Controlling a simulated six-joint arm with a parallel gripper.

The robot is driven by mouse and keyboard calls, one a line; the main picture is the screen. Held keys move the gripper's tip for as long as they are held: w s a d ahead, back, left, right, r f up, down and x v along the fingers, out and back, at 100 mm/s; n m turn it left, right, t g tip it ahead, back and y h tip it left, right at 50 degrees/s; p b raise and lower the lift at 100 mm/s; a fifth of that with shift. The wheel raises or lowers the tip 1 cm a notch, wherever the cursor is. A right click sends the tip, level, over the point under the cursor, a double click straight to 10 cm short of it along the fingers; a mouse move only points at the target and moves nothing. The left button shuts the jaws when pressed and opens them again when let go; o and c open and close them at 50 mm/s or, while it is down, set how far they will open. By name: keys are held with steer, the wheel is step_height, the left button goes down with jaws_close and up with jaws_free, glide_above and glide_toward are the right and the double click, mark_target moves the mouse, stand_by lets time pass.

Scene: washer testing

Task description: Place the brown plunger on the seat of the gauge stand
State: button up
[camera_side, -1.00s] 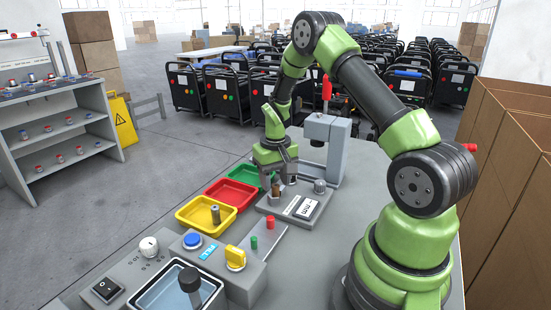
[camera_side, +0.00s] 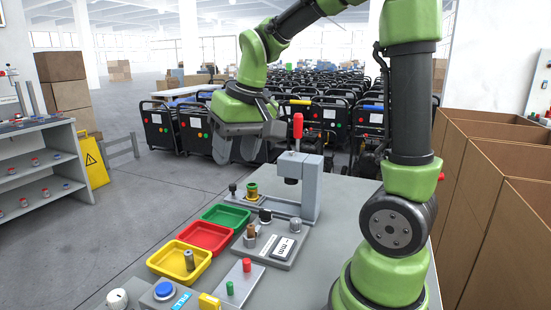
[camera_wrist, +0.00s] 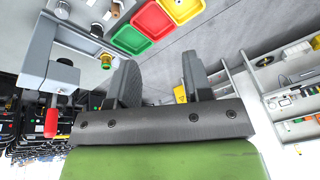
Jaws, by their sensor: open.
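The brown plunger (camera_side: 251,231) stands upright on the left part of the gauge stand (camera_side: 276,264), a grey plate with an "mm" display. Its lower end meets a grey seat; how deep it sits I cannot tell. A black knob and a silver knob are behind and to the right of it. My gripper (camera_side: 236,152) is raised well above and behind the stand, clear of the plunger. In the wrist view the gripper (camera_wrist: 160,88) has its two fingers apart with nothing between them.
A press with a red handle (camera_side: 298,128) stands behind the gauge stand, a brass piece (camera_side: 252,191) on its base. Green (camera_side: 227,217), red (camera_side: 205,237) and yellow (camera_side: 180,262) trays lie to the left. A plate with red and green pegs (camera_side: 239,284) is in front.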

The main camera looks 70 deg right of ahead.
steer(key=s+a+r+n+t+y, duration=0.1)
steer(key=s+a+r+t+y, duration=0.1)
steer(key=s+a, duration=0.7)
steer(key=shift+s+r+n+t, duration=0.3)
steer(key=shift+s+r+t, duration=0.5)
steer(key=shift+s, duration=0.45)
steer(key=shift+f, duration=0.15)
